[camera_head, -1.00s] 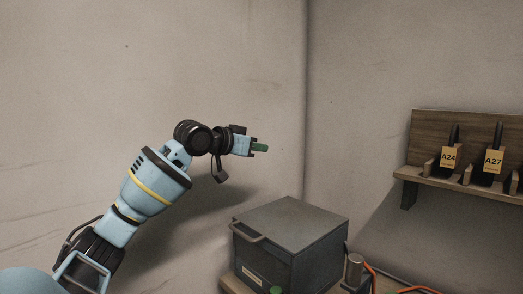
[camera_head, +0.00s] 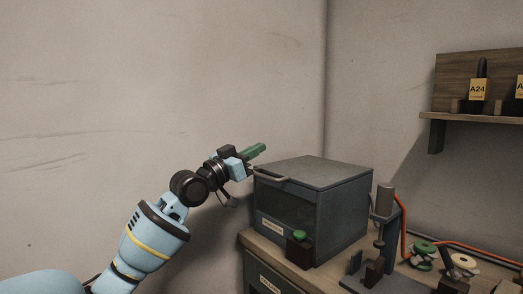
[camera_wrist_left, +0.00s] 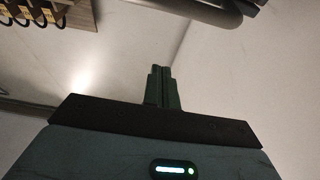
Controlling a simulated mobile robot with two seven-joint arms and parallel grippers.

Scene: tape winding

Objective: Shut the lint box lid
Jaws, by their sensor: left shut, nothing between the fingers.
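The lint box (camera_head: 330,218) is a dark grey metal box with a small label, standing on a wooden bench. Its flat grey lid (camera_head: 318,172) lies level across the top, with a bar handle (camera_head: 271,179) on the front edge. I see no clear gap under the lid. My left gripper (camera_head: 257,150) is shut and empty, its green fingers pointing up and right, just left of the lid and handle in the picture. Its fingertips also show in the left wrist view (camera_wrist_left: 162,72), with a grey rounded bar above and to the right. My right gripper is not in view.
On the bench, a green button (camera_head: 299,235) is in front of the box. A metal post stand (camera_head: 386,200), an orange cable and tape spools (camera_head: 424,247) are to its right. A wooden wall rack (camera_head: 480,115) holds tagged tools. The wall behind my left arm is bare.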

